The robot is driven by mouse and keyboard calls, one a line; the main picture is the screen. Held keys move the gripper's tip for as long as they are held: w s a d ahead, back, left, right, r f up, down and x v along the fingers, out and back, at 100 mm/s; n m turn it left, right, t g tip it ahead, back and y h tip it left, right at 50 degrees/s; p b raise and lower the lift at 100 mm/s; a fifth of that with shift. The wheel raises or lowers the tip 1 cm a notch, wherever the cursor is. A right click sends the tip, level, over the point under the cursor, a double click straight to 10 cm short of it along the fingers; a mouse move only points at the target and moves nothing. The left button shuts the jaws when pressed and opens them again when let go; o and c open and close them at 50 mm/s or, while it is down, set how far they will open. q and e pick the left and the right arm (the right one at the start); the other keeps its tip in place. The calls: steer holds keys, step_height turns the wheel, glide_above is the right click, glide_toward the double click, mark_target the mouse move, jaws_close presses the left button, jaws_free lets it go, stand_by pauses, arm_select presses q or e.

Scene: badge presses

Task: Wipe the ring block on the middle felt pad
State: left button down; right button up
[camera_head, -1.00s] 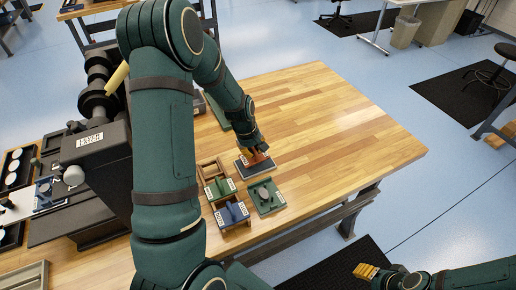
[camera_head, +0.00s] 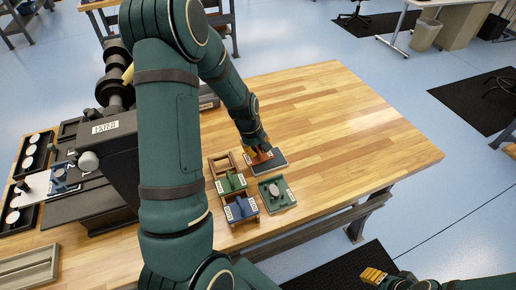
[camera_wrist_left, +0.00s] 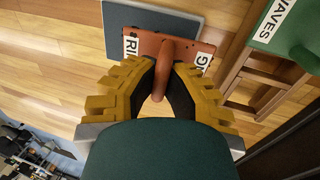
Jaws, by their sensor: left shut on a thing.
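My left gripper (camera_wrist_left: 158,95) is shut on the upright grip of the rust-orange ring block (camera_wrist_left: 178,50). The block's white labels show only in part, "RI" and "G". In the head view the block (camera_head: 259,158) is at the left part of a dark grey felt pad (camera_head: 274,166). In the left wrist view the block overlaps the near edge of the pad (camera_wrist_left: 150,22); I cannot tell whether its underside touches. My right gripper (camera_head: 372,276) shows small at the bottom right, away from the table; its finger opening is unclear.
A wooden rack (camera_head: 219,161) beside the pad holds a green block (camera_head: 230,183) and a blue block (camera_head: 240,208). A green plate with a grey round piece (camera_head: 275,190) lies nearby. The dark press (camera_head: 110,150) stands left. The table's right side (camera_head: 350,130) is clear.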

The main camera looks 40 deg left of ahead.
arm_select(q)
steer(key=shift+w+d+p, duration=0.15)
steer(key=shift+w+d, duration=0.4)
steer(key=shift+w, duration=0.5)
steer(key=shift+w+d+p, duration=0.15)
steer(key=shift+w+d, duration=0.35)
steer(key=shift+w, duration=0.55)
steer(key=shift+w+d+p, duration=0.15)
steer(key=shift+w+d, duration=0.4)
steer(key=shift+w, duration=0.5)
steer(key=shift+f, duration=0.1)
steer(key=shift+s+a+b, duration=0.25)
steer(key=shift+s+a, duration=0.3)
steer(key=shift+s, duration=0.5)
steer(key=shift+s+a+b, duration=0.2)
steer(key=shift+s+a, duration=0.3)
steer(key=shift+s, duration=0.55)
steer(key=shift+s+a+b, duration=0.25)
steer(key=shift+s+a, duration=0.3)
steer(key=shift+s, duration=0.5)
steer(key=shift+w+d+p+v, duration=0.1)
steer(key=shift+w+p+v, duration=0.1)
steer(key=shift+p+v, duration=0.85)
steer(key=shift+w+d+p+v, duration=0.1)
steer(key=shift+w+p+v, duration=0.15)
steer(key=shift+p+v, duration=0.8)
steer(key=shift+w+d+p+v, duration=0.15)
steer(key=shift+p+v, duration=0.5)
steer(key=shift+v, duration=0.65)
steer(key=shift+w, duration=0.1)
